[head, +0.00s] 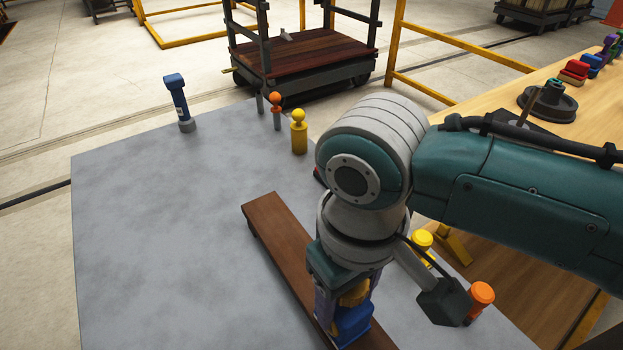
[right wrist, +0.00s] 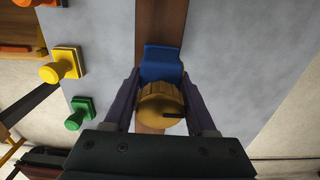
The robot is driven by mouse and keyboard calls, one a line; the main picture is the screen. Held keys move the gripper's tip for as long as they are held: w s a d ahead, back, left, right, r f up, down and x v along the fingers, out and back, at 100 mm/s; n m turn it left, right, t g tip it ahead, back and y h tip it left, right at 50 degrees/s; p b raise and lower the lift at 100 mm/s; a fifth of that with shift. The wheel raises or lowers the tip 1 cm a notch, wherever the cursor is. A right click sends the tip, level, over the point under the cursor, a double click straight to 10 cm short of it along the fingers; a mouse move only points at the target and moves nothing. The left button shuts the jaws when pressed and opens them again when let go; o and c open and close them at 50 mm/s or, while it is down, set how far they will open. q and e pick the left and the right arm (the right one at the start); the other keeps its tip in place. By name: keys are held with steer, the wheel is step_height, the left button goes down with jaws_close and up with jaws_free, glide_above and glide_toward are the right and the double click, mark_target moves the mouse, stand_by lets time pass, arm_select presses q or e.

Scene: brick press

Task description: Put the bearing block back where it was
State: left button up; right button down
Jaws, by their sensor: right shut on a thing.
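A blue block with a round ribbed yellow top, which I take for the bearing block (head: 352,325), is at the brown board in the head view's lower middle. In the right wrist view the bearing block (right wrist: 162,63) shows its blue body over the board (right wrist: 160,22). My right gripper (head: 350,294) points down and is shut on the yellow top, one purple finger on each side. I cannot tell whether the block touches the board (head: 275,232). My left gripper is not in view.
The board lies on a grey table (head: 150,240), clear at left. A blue post (head: 178,105), orange peg (head: 276,110) and yellow peg (head: 299,132) stand at the back. A yellow knob (head: 422,240) and orange knob (head: 481,295) are at right, beside a wooden bench (head: 480,95).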

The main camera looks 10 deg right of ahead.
steer(key=shift+f, duration=0.15)
steer(key=shift+c, duration=1)
jaws_free()
step_height(320, 180, up, 12)
steer(key=p, duration=0.3)
steer(key=shift+r, duration=0.2)
steer(key=shift+s+a+f, duration=0.15)
steer(key=shift+s+a, duration=0.1)
steer(key=shift+s, duration=0.05)
steer(key=s+a+f+t+y, duration=0.1)
steer(key=s+f+y, duration=0.1)
steer(key=s, duration=0.3)
steer(key=s+d+m+t+h, duration=0.1)
steer(key=s+d, duration=0.2)
steer(key=d, duration=0.2)
steer(key=s+d+r+m+t, duration=0.1)
steer(key=s+d, duration=0.2)
steer(key=d, duration=0.3)
steer(key=shift+s+r+t+h, duration=0.2)
steer(key=shift+s+t+h, duration=0.1)
steer(key=shift+h, duration=0.1)
